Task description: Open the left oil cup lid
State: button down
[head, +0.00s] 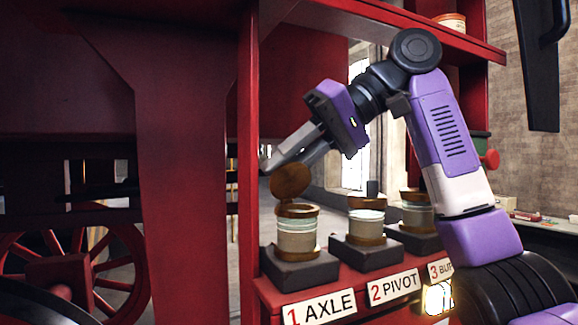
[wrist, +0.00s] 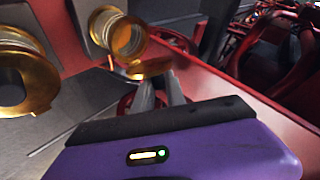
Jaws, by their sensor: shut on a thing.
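The left oil cup (head: 297,236), a glass cup with brass rims, stands on a dark block above the "1 AXLE" label. Its round brass lid (head: 291,181) is tilted up, well off the rim. In the wrist view the cup (wrist: 122,40) shows its amber inside, and the lid (wrist: 150,68) stands out beside its mouth. My gripper (head: 268,168) reaches down from the upper right to the lid's upper edge. In the wrist view my gripper's fingertips (wrist: 160,84) meet the lid and are shut on it. The exact contact is partly hidden.
The middle cup (head: 366,222) above "2 PIVOT" and the right cup (head: 417,214) stand close by on the red shelf (head: 270,292). A red post (head: 249,150) rises just left of my gripper. A red upper shelf (head: 400,20) runs overhead.

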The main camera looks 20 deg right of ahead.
aim_at(277, 171)
jog(key=shift+w+f+m+g, duration=0.25)
jog(key=shift+w+m+g, duration=0.45)
jog(key=shift+g, duration=0.5)
jog(key=shift+w+f+m+g, duration=0.25)
jog(key=shift+w+m+g, duration=0.4)
jog(key=shift+g, duration=0.55)
jog(key=c, duration=1.4)
grip_release()
jog(key=shift+o, duration=0.2)
jog(key=shift+s+n, duration=0.1)
jog(key=shift+n, duration=0.15)
